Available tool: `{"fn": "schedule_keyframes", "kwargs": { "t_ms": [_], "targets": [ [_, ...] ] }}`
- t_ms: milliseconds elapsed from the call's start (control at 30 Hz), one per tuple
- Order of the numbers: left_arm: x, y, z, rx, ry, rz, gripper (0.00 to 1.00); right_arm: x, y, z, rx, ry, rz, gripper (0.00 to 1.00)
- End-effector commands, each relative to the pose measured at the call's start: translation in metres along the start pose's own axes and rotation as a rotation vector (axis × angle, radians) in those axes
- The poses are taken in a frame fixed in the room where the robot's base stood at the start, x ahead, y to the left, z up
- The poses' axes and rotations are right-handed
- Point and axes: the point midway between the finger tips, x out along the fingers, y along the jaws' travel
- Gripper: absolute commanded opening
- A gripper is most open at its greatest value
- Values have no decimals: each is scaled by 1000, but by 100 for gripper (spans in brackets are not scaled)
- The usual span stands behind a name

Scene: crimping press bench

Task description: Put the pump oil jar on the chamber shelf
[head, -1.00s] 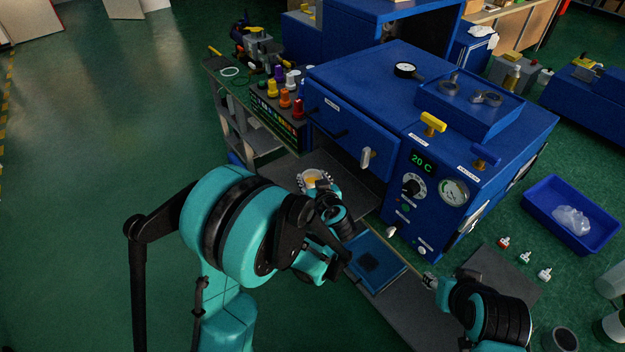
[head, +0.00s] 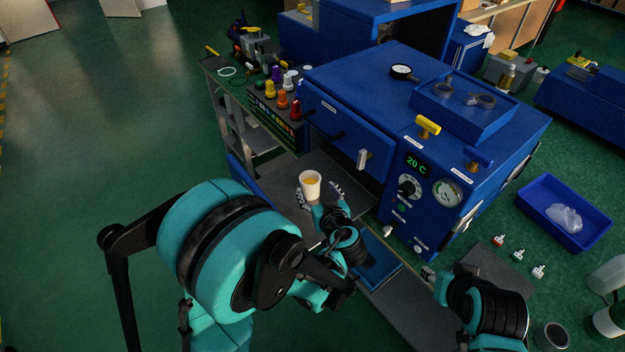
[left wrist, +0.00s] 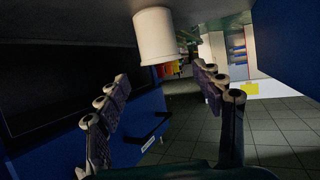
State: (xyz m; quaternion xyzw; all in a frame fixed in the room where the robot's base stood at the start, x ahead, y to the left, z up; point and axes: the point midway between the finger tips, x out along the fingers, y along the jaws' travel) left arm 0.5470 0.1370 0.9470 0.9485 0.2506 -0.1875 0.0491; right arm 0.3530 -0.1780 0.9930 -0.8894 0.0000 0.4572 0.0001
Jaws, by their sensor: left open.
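The pump oil jar (head: 310,186), a white cup with amber oil, stands upright on a grey plate (head: 275,183) at the front of the blue chamber cabinet. This plate looks like the chamber shelf. My left gripper (head: 320,196) is open on the near side of the jar. In the left wrist view the jar (left wrist: 155,38) shows upside down against the grey surface, beyond the spread fingers (left wrist: 163,82) and apart from them. My right gripper (head: 428,273) is low by the front of the cabinet; its jaws are too small to read.
The blue cabinet (head: 455,110) has a raised door panel (head: 345,125) above the plate. A rack of coloured knobs (head: 277,110) stands to the left. A blue bin (head: 580,232) is at the right.

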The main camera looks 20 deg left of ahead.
Motion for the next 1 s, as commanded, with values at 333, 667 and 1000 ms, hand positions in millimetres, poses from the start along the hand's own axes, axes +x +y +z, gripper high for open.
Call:
{"fn": "schedule_keyframes", "kwargs": {
  "t_ms": [333,667,1000],
  "targets": [
    [-39,0,0,0,1,0,67,-8,0,-6,0,0,0,40],
    [-39,0,0,-1,0,-1,67,-8,0,-6,0,0,0,40],
    [-48,0,-21,0,0,-1,67,-27,0,-19,0,0,0,40]
  ]
}}
